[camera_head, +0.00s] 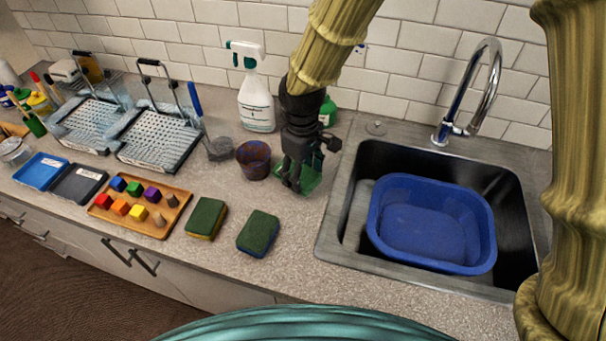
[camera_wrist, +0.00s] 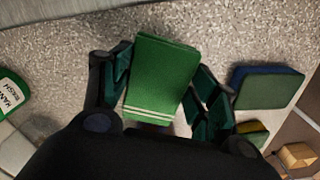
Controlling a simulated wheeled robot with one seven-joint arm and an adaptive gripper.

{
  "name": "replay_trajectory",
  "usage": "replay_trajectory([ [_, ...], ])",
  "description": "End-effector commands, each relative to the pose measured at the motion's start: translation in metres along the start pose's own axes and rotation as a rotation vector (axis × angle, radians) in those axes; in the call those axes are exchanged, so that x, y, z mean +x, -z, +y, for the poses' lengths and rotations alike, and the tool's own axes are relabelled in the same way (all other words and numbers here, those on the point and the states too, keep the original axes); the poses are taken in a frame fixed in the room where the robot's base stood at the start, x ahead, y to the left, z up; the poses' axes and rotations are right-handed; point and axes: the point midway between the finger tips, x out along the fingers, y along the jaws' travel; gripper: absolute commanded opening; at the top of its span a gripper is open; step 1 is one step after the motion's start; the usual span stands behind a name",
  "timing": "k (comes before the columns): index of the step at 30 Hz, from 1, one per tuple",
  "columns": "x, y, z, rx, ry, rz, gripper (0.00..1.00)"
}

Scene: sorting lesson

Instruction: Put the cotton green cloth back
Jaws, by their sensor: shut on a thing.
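The green cloth (camera_head: 312,181) is a small folded piece on or just above the counter, left of the sink. In the wrist view the cloth (camera_wrist: 161,78) shows as a flat green rectangle with pale stripes near one end. My gripper (camera_head: 293,184) points down at it and hides part of it in the head view. In the wrist view my gripper (camera_wrist: 163,84) has a finger on each side of the cloth and is shut on it. I cannot tell whether the cloth touches the counter.
A dark reddish cup (camera_head: 253,160) stands close left of my gripper, with a spray bottle (camera_head: 256,105) behind. Two sponges (camera_head: 205,218) (camera_head: 259,233) lie in front. A tray of coloured blocks (camera_head: 112,219) is farther left. A blue basin (camera_head: 430,262) sits in the sink.

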Motion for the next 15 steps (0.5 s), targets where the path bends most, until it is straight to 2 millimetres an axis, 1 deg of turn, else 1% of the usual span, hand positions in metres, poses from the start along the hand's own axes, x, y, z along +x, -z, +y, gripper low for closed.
replay_trajectory([
  [3, 0.0, 0.004, 0.006, 0.0, 0.0, 0.0, 0.41],
  [8, 0.007, 0.004, 0.007, -0.001, 0.0, -0.002, 0.41],
  [15, 0.03, 0.004, 0.006, -0.001, 0.0, -0.002, 0.41],
])
